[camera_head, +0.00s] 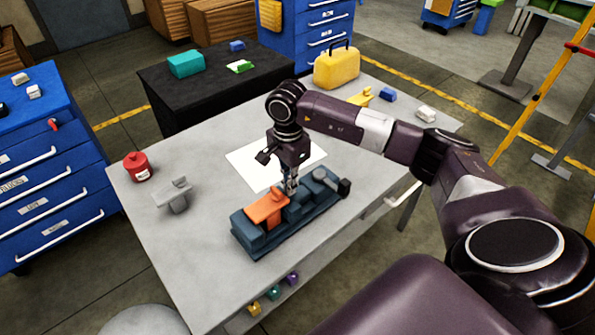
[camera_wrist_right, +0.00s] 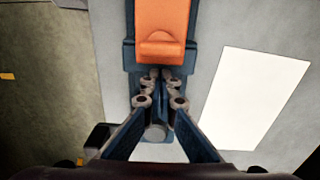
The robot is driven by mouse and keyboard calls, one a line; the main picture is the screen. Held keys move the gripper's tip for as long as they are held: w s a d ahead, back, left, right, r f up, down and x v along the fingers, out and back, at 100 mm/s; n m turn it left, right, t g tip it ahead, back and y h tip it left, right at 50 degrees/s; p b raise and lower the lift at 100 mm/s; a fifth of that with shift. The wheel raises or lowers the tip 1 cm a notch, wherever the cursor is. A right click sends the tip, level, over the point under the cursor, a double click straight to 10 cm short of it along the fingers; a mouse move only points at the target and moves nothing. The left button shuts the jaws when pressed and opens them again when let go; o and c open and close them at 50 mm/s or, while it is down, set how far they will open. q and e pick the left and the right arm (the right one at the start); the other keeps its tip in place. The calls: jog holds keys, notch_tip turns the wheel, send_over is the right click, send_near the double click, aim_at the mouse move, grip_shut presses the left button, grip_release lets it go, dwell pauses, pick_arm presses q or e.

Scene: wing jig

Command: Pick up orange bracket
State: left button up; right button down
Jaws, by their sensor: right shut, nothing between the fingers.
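The orange bracket (camera_head: 267,208) lies in a dark blue jig (camera_head: 262,240) on the grey table. It also shows at the top of the right wrist view (camera_wrist_right: 162,22), with a raised tab at its near end. My right gripper (camera_head: 291,188) points down over the jig, just beside the bracket's end. In the right wrist view its fingertips (camera_wrist_right: 161,74) are together and empty, close to the tab but not around it. My left gripper is not in view.
A white sheet (camera_head: 250,165) lies behind the jig. A grey bracket (camera_head: 174,193) and a red canister (camera_head: 137,167) stand at the left of the table. A yellow case (camera_head: 337,66) and a small yellow bracket (camera_head: 361,97) are at the back. The table's front left is clear.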

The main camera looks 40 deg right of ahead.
aim_at(268, 213)
jog(key=shift+a, duration=0.35)
jog(key=shift+a+f+b, duration=0.15)
jog(key=shift+a+b, duration=0.3)
jog(key=shift+a, duration=0.1)
jog(key=shift+s+a, duration=0.1)
jog(key=shift+a, duration=0.25)
